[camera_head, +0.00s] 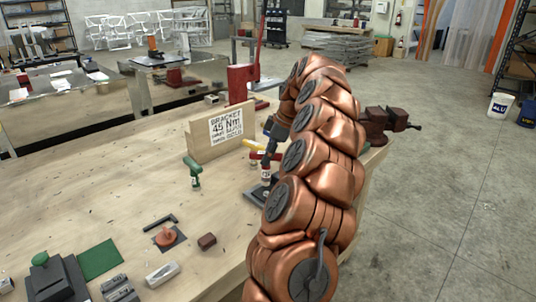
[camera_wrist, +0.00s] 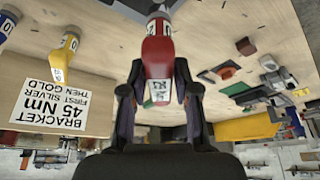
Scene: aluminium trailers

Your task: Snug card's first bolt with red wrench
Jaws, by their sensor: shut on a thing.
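The card (camera_head: 226,125) is fixed to a wooden block and reads BRACKET 45 Nm, first silver then gold. It also shows upside down in the wrist view (camera_wrist: 50,108). My gripper (camera_wrist: 160,78) is shut on the red wrench (camera_wrist: 157,55), with one finger on each side of its red part. My arm hides part of this area.
A red vise (camera_head: 385,122) is behind my arm. Small parts and a green mat (camera_head: 99,259) lie at front left. The bench middle is mostly clear.

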